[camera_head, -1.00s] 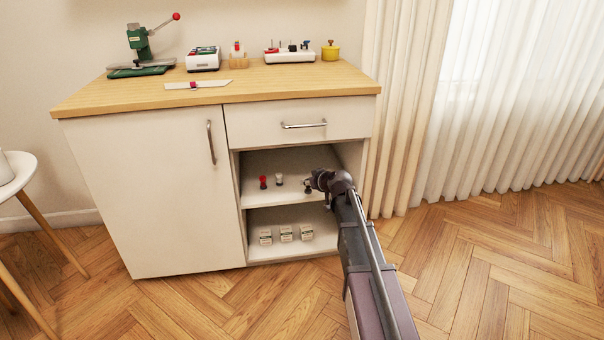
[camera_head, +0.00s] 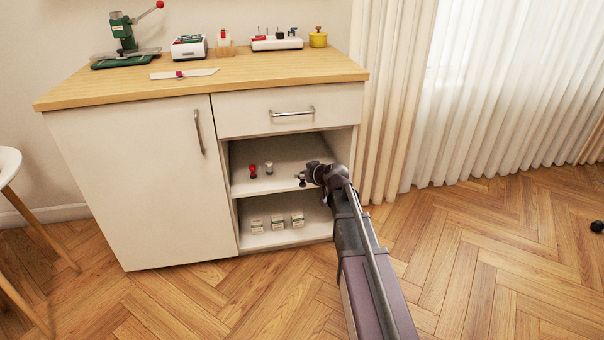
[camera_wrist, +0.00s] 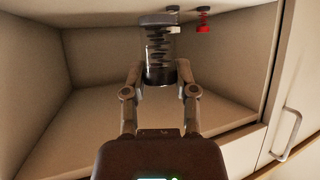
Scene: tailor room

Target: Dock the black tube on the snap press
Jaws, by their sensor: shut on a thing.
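My gripper (camera_head: 307,177) is at the front right of the cabinet's upper open shelf. It is shut on the black tube (camera_head: 302,182), which shows only as a small dark shape in the head view. In the wrist view my gripper (camera_wrist: 160,75) has a finger on each side of the tube (camera_wrist: 159,52), which has a dark ribbed body and a wider grey end. The snap press (camera_head: 124,36), green with a red-knobbed lever, stands at the back left of the cabinet top, far from my gripper.
A red-topped piece (camera_head: 252,171) and a white-topped piece (camera_head: 268,168) stand left of my gripper on the same shelf. Several small boxes (camera_head: 277,222) sit on the shelf below. The wooden top (camera_head: 260,75) overhangs. A dark object (camera_head: 597,226) lies on the floor, far right.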

